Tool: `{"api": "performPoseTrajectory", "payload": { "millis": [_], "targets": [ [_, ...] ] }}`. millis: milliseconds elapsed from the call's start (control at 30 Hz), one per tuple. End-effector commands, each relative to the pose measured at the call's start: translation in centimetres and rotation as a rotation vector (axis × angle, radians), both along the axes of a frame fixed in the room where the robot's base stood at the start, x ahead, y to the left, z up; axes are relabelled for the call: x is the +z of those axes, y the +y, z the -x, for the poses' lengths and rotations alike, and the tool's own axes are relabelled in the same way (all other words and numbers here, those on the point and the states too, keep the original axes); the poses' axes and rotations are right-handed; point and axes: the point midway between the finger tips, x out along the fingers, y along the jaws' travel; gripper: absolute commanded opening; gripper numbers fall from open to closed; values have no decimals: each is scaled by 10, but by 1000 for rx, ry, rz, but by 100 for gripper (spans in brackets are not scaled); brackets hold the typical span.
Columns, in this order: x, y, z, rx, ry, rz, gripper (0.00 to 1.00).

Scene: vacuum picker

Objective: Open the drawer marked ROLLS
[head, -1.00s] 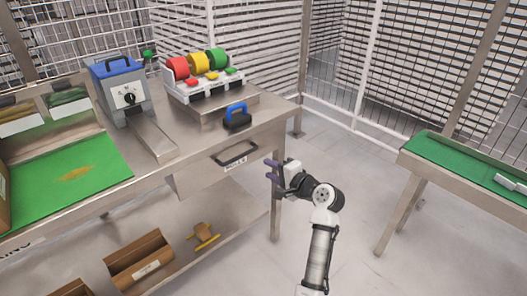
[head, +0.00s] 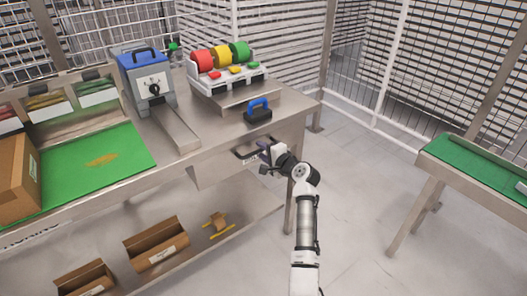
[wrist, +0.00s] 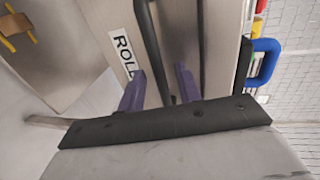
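The drawer (head: 213,172) is under the right end of the steel workbench, and its front looks flush with the bench. Its dark bar handle (head: 247,154) is partly covered by my gripper (head: 265,156) in the head view. In the wrist view, a white label (wrist: 123,52) reads "ROLL", with the rest hidden by a finger. The handle (wrist: 152,45) runs between the two purple fingers of my gripper (wrist: 160,72). The fingers are apart, one on each side of the bar, with gaps showing.
On the workbench (head: 185,165) stand a blue-topped machine (head: 147,85), a rack of coloured rolls (head: 228,78) and a blue-handled block (head: 258,111). Cardboard boxes (head: 156,246) sit on the lower shelf. A green-topped table (head: 470,165) stands right, with clear floor between.

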Motion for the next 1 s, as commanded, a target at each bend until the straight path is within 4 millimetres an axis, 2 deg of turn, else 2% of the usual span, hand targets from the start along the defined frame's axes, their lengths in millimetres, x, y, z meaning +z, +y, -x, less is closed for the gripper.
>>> {"api": "performPoseTrajectory", "payload": {
  "millis": [200,467,833,1000],
  "targets": [
    [0,0,0,0,0,0,34],
    [0,0,0,0,0,0,0],
    [0,-1,2,0,1,-1,0],
    [0,-10,13,-2,2,-2,0]
  ]
}}
